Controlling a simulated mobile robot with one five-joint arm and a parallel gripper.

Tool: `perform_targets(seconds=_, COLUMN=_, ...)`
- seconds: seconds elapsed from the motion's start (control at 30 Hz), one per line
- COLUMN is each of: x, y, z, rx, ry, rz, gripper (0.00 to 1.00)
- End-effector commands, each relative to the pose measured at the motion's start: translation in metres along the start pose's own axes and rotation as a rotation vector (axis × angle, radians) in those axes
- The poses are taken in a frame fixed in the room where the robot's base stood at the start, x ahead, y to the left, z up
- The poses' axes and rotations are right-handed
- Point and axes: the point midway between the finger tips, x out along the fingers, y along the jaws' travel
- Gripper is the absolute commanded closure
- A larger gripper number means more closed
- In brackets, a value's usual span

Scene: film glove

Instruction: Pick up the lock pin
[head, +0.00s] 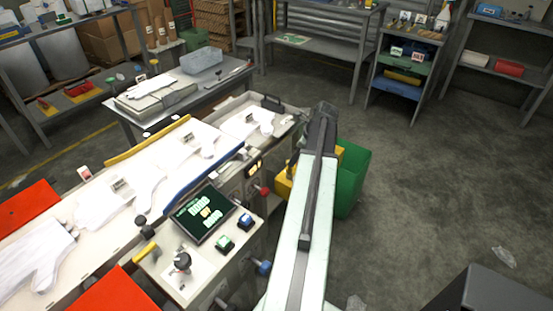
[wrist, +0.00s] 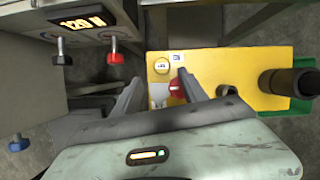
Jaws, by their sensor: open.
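My gripper (wrist: 159,80) is open in the wrist view, its two grey fingers spread over the left part of a yellow panel (wrist: 228,70). A small red piece (wrist: 176,88) with a pale grey part beside it lies between the fingers, near the right one; it may be the lock pin, but I cannot tell for certain. I cannot tell whether the right finger touches it. In the head view my arm reaches forward past the machine's right side, and my fingers cannot be made out there.
The machine has a red knob (wrist: 112,45) and a blue knob (wrist: 18,143) left of my gripper. A dark cylinder (wrist: 285,82) stands at the panel's right. A green bin (head: 352,180) stands right of my arm. Floor farther right is mostly clear.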

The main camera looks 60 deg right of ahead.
Motion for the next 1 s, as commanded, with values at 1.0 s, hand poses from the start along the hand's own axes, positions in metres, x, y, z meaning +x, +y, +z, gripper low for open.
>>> perform_targets(seconds=1.0, x=0.078, y=-0.003, z=0.004, rx=0.006, ry=-0.001, rz=-0.001, gripper=0.49)
